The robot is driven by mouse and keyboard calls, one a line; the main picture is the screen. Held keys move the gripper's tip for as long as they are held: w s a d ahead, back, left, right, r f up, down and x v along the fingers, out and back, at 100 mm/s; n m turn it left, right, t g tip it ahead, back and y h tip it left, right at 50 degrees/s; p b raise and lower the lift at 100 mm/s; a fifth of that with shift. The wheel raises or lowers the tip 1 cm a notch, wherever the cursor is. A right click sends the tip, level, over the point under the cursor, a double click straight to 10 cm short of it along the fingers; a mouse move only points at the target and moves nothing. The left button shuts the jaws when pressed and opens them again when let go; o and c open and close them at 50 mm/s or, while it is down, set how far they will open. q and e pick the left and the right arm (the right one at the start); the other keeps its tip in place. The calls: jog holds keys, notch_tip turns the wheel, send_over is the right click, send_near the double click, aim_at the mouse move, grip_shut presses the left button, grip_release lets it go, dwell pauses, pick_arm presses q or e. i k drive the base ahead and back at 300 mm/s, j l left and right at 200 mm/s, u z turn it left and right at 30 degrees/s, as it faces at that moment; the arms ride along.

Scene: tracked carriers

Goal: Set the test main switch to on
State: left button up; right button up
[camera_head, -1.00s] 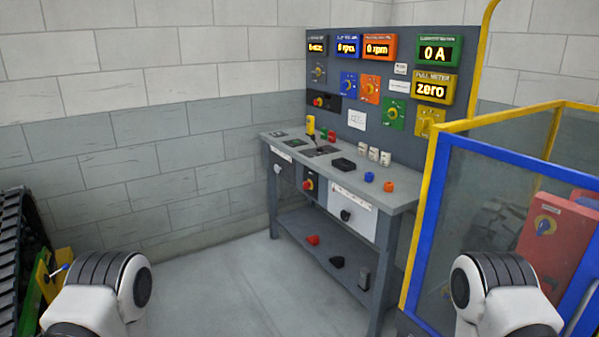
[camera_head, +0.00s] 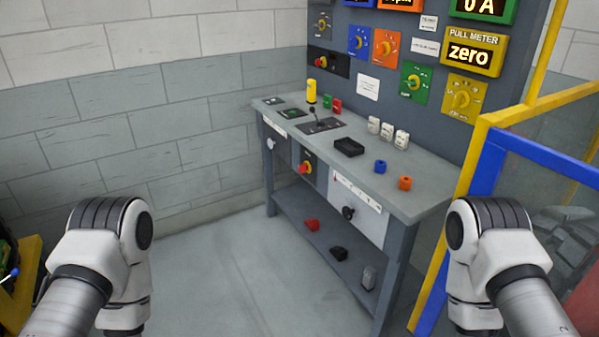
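A control bench (camera_head: 400,196) with a grey top stands ahead of me, with an upright panel (camera_head: 380,60) behind it. A red rotary knob on a yellow plate (camera_head: 306,168) sits on the bench's front face. Another red knob on yellow (camera_head: 322,62) is on a black plate at the panel's lower left. Labels are too small to read, so I cannot tell which one is the test main switch or its setting. Links of both my arms show at the lower left and lower right; neither gripper is in view.
Blue (camera_head: 359,42), orange (camera_head: 386,47), green (camera_head: 415,82) and yellow (camera_head: 463,96) dial plates line the panel. The pull meter (camera_head: 472,52) reads "zero". A yellow and blue framed enclosure (camera_head: 484,170) stands close on the right. Open floor (camera_head: 230,265) lies before the bench.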

aim_at(303, 167)
jog(key=i+j+z, duration=0.15)
jog(key=z, duration=0.2)
jog(key=i+j+z, duration=0.15)
jog(key=z, duration=0.2)
jog(key=i+j+z, duration=0.15)
jog(key=z, duration=0.15)
jog(key=i+j, duration=0.15)
jog(key=j, duration=0.25)
jog(key=i+j+z, duration=0.1)
jog(key=j, duration=0.25)
jog(key=i+j, duration=0.2)
jog(key=j, duration=0.2)
jog(key=i+j+z, duration=0.1)
jog(key=j, duration=0.25)
jog(key=i+j+z, duration=0.1)
jog(key=j, duration=0.3)
jog(key=i+j, duration=0.15)
jog(key=j, duration=0.25)
